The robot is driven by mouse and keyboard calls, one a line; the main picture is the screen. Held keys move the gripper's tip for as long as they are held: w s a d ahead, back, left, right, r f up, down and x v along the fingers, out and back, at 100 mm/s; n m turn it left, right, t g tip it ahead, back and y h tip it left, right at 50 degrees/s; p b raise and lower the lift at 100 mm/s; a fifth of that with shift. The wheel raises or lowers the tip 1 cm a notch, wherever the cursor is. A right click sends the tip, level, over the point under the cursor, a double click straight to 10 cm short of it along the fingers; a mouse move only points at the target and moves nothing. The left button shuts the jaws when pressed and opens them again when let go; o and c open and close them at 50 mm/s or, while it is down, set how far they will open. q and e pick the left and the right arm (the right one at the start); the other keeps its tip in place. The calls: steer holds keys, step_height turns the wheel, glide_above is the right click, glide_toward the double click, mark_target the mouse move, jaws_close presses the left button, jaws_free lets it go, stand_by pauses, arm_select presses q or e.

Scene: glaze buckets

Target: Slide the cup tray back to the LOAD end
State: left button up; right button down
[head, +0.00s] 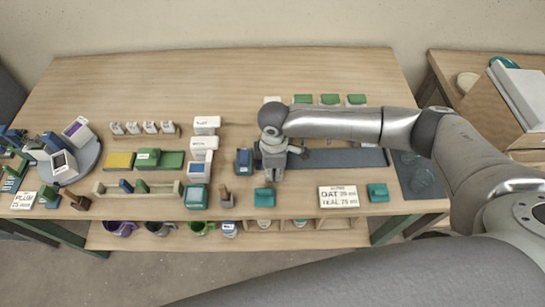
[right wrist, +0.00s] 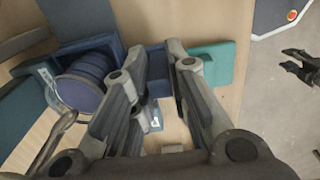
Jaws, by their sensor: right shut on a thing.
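The cup tray (head: 244,161) is a small dark blue tray near the middle of the table in the head view. In the right wrist view the blue tray (right wrist: 98,45) holds a round, ribbed blue cup (right wrist: 82,84). My right gripper (head: 272,170) is at the tray's right side, pointing down. In the right wrist view my right gripper (right wrist: 158,56) has its fingers either side of a blue part of the tray and is shut on it. The fingers hide much of that part. A long grey-blue track (head: 335,158) runs right from the gripper, partly under my arm. My left gripper is not in view.
Teal blocks (head: 264,197) and a sign card (head: 338,197) line the front edge. Green-topped items (head: 330,99) stand behind my arm. The back of the table is bare.

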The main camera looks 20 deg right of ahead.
steer(key=shift+s+d+r+p, duration=0.1)
steer(key=shift+d+p, duration=0.25)
steer(key=shift+d, duration=0.2)
steer(key=shift+s+d+p, duration=0.2)
steer(key=shift+d+p, duration=0.15)
steer(key=shift+d, duration=0.35)
steer(key=shift+s+d+p, duration=0.25)
steer(key=shift+d+p, duration=0.1)
steer(key=shift+d, duration=0.3)
steer(key=shift+s+d+p, duration=0.2)
steer(key=shift+d+p, duration=0.15)
steer(key=shift+d, duration=0.35)
steer(key=shift+s+d+p, duration=0.25)
steer(key=shift+d+p, duration=0.1)
steer(key=shift+d, duration=0.55)
steer(key=shift+s+d+p, duration=0.25)
steer(key=shift+d+p, duration=0.15)
steer(key=shift+d, duration=0.55)
steer(key=shift+s+d+p, duration=0.25)
steer(key=shift+d+p, duration=0.1)
steer(key=shift+d, duration=0.55)
